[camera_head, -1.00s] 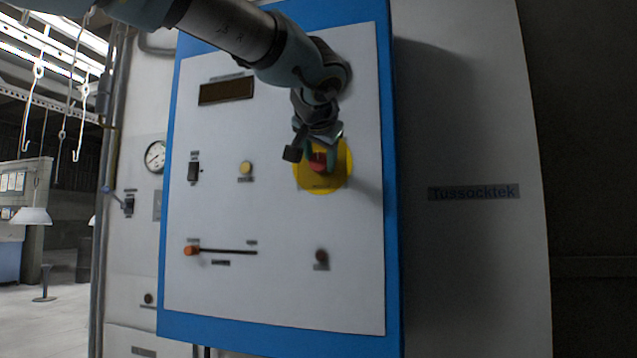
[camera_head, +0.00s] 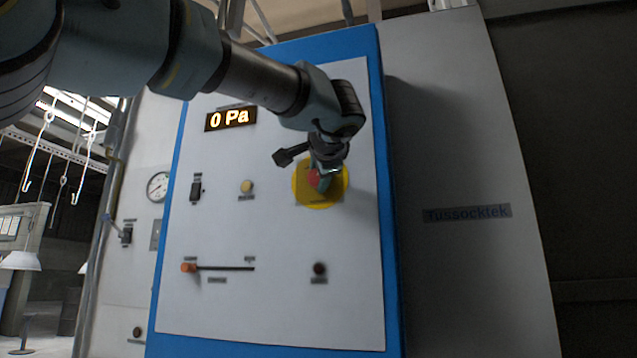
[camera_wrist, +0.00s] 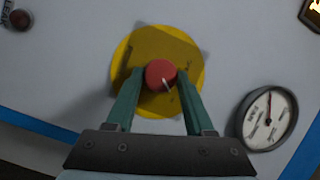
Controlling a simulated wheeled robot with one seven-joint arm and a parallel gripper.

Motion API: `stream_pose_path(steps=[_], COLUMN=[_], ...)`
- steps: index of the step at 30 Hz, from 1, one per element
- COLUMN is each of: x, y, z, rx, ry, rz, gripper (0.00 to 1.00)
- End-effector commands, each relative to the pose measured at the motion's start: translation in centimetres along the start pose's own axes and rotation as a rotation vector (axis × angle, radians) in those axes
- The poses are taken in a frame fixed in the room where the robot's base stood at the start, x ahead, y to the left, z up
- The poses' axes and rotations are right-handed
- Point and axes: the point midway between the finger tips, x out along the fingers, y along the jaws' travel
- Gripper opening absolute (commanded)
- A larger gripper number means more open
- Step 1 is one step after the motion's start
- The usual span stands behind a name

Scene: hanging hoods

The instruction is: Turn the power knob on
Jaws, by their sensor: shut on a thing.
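The power knob (camera_head: 313,179) is red and sits on a round yellow plate (camera_head: 304,197) on the white control panel. My gripper (camera_head: 321,180) is at the knob, its green fingers on either side of it. The display (camera_head: 230,118) at the panel's upper left is lit and reads "0 Pa".
The panel also has a black switch (camera_head: 196,189), a yellow button (camera_head: 247,187), an orange-handled slider (camera_head: 189,267) and a dark red button (camera_head: 319,269). A round gauge (camera_head: 158,186) is on the wall to the left. The panel has a blue frame (camera_head: 391,250).

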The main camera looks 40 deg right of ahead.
Motion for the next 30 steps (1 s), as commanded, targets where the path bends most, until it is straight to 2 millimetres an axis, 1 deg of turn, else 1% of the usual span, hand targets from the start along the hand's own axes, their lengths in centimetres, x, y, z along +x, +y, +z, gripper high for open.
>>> stream_pose_path(steps=[6, 18, 19, 26, 30], x=[0.0, 0.0, 0.0, 0.0, 0.0], y=[0.08, 0.02, 0.02, 0.03, 0.03], z=[-0.03, -0.06, -0.06, -0.03, -0.02], rx=[0.032, 0.037, 0.037, 0.037, 0.036], ry=[0.004, 0.005, 0.005, 0.004, 0.004], rz=[-0.013, -0.015, -0.015, -0.015, -0.014], gripper=[0.0, 0.0, 0.57, 0.83, 0.83])
